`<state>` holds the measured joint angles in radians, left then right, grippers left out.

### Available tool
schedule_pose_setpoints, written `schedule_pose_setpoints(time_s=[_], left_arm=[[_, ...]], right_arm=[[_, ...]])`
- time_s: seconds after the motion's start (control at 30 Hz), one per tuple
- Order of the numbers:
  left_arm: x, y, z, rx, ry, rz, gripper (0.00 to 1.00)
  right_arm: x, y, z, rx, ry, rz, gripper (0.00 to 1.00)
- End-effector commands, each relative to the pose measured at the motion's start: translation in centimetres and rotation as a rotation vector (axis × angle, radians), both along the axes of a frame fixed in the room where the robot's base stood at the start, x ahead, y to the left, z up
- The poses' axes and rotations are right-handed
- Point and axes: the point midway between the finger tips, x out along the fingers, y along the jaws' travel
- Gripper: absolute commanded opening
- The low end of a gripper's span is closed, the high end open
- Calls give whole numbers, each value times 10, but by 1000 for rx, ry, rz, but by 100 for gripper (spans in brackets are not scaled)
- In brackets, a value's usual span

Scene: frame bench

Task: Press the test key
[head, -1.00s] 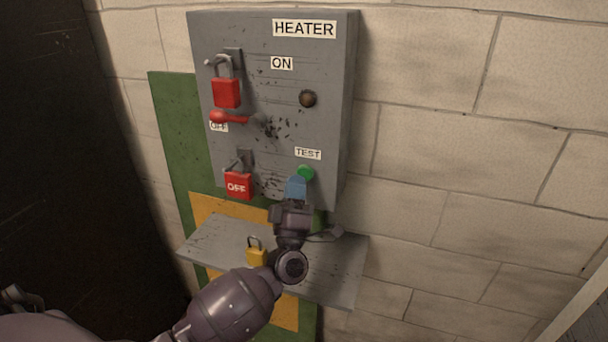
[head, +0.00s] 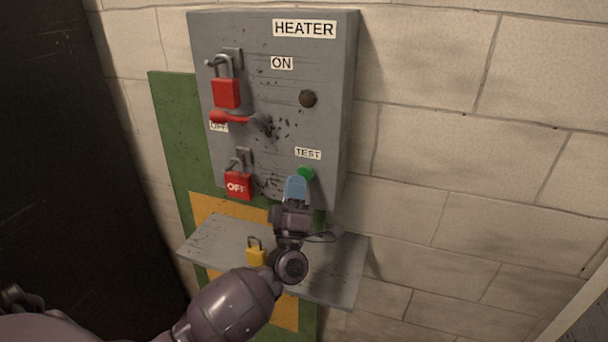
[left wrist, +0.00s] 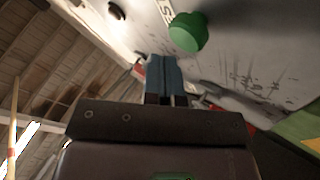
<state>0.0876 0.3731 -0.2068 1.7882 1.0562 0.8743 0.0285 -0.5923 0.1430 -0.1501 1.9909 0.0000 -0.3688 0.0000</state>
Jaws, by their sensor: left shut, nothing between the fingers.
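The green test key (head: 306,172) is a round button low on the right of the grey heater panel (head: 335,120), just below the TEST label (head: 308,154). It also shows in the left wrist view (left wrist: 188,32), just beyond and to the right of the blue fingertips. My left gripper (head: 296,186) is shut and empty, its fingers pointing up at the panel. In the head view its tips overlap the lower left of the key; I cannot tell whether they touch it. In the left wrist view the shut fingers (left wrist: 162,72) appear beside the key. My right gripper is not in view.
A red padlock (head: 226,93) hangs at the upper left above the red lever (head: 230,118). Another padlock marked OFF (head: 238,185) hangs lower. A dark round lamp (head: 308,98) sits above the key. A yellow padlock (head: 256,254) stands on the grey shelf (head: 340,270) under the panel.

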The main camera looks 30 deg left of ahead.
Motion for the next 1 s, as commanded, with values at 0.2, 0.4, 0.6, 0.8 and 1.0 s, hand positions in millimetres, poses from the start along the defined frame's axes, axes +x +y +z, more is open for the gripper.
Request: schedule_pose_setpoints(time_s=[0.2,0.4,0.6,0.8,1.0], left_arm=[[1,0,0,0,0,0,0],[6,1,0,0,-1,1,0],[8,2,0,0,-1,1,0],[8,2,0,0,0,0,0],[9,2,0,0,0,0,0]], right_arm=[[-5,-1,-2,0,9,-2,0],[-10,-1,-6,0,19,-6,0],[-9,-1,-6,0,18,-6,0],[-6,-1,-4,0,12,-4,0],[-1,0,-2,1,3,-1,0]])
